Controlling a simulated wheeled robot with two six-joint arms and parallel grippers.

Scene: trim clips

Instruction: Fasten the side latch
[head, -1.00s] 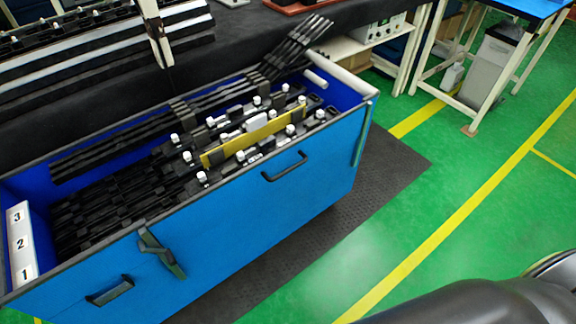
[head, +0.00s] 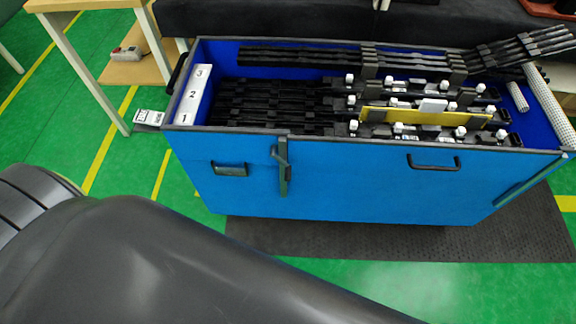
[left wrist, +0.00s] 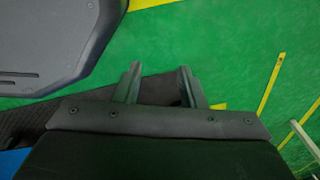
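A blue bin (head: 340,190) stands on the floor with a dark latch (head: 283,168) on its front panel, left of the middle. The latch has a bent upper part near the rim and a narrow bar hanging almost upright. Whether it is engaged I cannot tell. My left gripper shows in the left wrist view (left wrist: 158,75), its two dark fingers apart with nothing between them, above the green floor and a black mat. The latch does not show there. My gripper tips are not visible in the head view, and my right gripper is in neither view.
The bin holds black racks, white-capped parts and a yellow strip (head: 425,117). Dark handles (head: 229,169) (head: 433,162) stick out of its front. A black mat (head: 400,243) lies under it. A wooden-topped table (head: 85,5) stands behind left. Green floor (head: 130,175) is clear at left.

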